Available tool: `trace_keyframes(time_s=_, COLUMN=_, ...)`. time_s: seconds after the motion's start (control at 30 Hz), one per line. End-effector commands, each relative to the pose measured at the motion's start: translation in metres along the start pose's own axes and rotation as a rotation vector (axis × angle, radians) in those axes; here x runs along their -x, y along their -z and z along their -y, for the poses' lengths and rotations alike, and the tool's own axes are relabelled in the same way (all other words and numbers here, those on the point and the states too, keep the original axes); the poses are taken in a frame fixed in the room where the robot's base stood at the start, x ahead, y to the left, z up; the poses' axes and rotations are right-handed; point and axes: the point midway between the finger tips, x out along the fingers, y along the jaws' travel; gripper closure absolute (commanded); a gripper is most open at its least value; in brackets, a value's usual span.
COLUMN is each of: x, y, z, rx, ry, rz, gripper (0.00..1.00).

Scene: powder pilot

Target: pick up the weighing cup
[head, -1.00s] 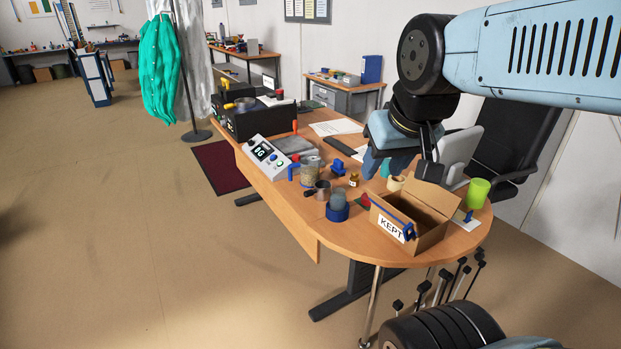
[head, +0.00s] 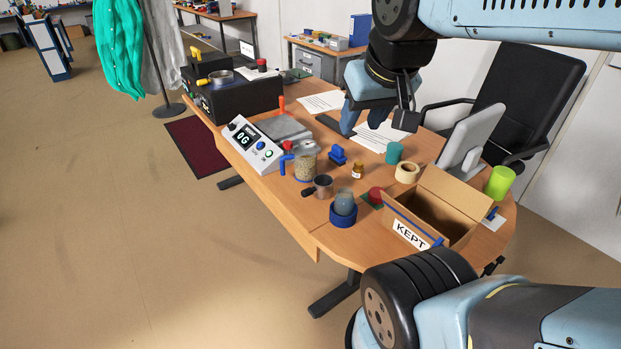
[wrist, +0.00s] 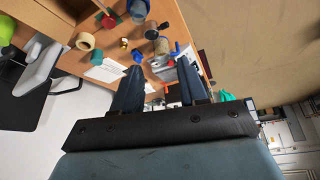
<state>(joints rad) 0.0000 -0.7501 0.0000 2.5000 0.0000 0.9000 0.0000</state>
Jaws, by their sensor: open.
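A small grey metal cup with a dark side handle (head: 322,186) stands upright near the table's front edge. A translucent grey-blue cup (head: 345,200) sits in a dark blue ring (head: 343,219) beside it. I cannot tell for sure which is the weighing cup. My gripper (head: 364,118) is open and empty above the far side of the table, over the papers, away from both cups. In the wrist view my two blue fingers (wrist: 160,70) are spread apart. The metal cup (wrist: 151,32) shows beyond them near the top.
A lidded jar with a blue handle (head: 305,164), a blue stamp-like object (head: 338,155), a small amber bottle (head: 358,171) and a scale reading 0 G (head: 250,144) stand nearby. The "KEPT" box (head: 409,233), tape roll (head: 407,172), teal cylinder (head: 394,152) and monitor (head: 470,138) lie to the right.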

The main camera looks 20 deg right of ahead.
Motion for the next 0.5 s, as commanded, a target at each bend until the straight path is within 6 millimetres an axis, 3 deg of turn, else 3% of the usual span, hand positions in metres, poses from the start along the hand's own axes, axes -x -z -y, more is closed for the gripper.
trace_keyframes(time_s=0.17, x=0.000, y=0.000, z=0.000, rx=0.000, ry=0.000, rz=0.000, gripper=0.56)
trace_keyframes(time_s=0.3, x=-0.002, y=0.003, z=0.000, rx=-0.013, ry=-0.004, rz=0.005, gripper=0.44)
trace_keyframes(time_s=0.5, x=-0.026, y=0.024, z=0.000, rx=-0.120, ry=-0.033, rz=0.038, gripper=0.44)
